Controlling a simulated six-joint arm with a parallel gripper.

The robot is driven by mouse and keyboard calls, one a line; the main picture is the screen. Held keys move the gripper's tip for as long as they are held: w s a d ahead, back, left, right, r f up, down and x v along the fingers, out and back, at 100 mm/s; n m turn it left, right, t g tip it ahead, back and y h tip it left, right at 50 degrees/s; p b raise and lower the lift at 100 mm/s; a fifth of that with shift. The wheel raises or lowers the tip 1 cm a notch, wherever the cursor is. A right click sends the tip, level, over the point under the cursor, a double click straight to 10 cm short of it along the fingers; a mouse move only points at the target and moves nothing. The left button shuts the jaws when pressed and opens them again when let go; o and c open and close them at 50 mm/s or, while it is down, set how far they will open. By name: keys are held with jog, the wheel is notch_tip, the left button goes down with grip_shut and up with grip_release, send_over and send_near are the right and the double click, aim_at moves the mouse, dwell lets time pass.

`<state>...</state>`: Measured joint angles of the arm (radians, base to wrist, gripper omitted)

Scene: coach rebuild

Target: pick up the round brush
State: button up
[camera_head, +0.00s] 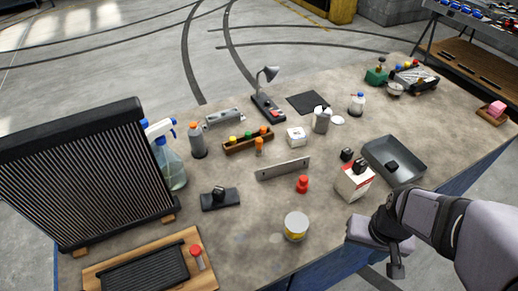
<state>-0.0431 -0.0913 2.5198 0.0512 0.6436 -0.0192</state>
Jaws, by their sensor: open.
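My gripper (382,250) is at the lower right, over the front edge of the workbench. It is open, and I see nothing between its fingers. No round brush can be made out for certain. A small red-topped piece with a pale stem (198,257) lies on the wooden board (203,279) at the lower left, beside a black ribbed pad (146,270); it is too small to tell what it is. My gripper is far to the right of it.
A large radiator (75,175) and a spray bottle (172,168) stand at the left. Bare bench shows between board and tin.

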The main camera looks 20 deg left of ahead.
jog(key=w+a+f+n+t+y+b, duration=0.15)
jog(key=w+a+t, duration=0.25)
jog(key=w+a, duration=0.9)
jog(key=m+t+y+b, duration=0.1)
jog(key=t+y+b, duration=0.15)
jog(key=t, duration=0.25)
send_near(258, 145)
jog(key=shift+h, duration=0.4)
jog(key=d, duration=0.1)
jog(key=w+d+f, duration=0.2)
jog(key=d, duration=0.1)
jog(key=shift+f, duration=0.25)
jog(key=a+t, duration=0.1)
jog(key=a, duration=0.1)
jog(key=a+t+b, duration=0.1)
jog(key=a+f+m+t+h, duration=0.1)
jog(key=a, duration=0.1)
jog(key=shift+w+a, duration=0.3)
jog(key=shift+s+a+f+t, duration=0.1)
jog(key=shift+s+a+t, duration=0.05)
jog(key=shift+a+t, duration=0.2)
jog(key=shift+p+x, duration=0.65)
jog(key=shift+x, duration=1)
jog(key=shift+p+x, duration=0.75)
jog(key=shift+x, duration=1.3)
jog(key=shift+s, duration=0.1)
jog(key=shift+c, duration=0.7)
grip_shut()
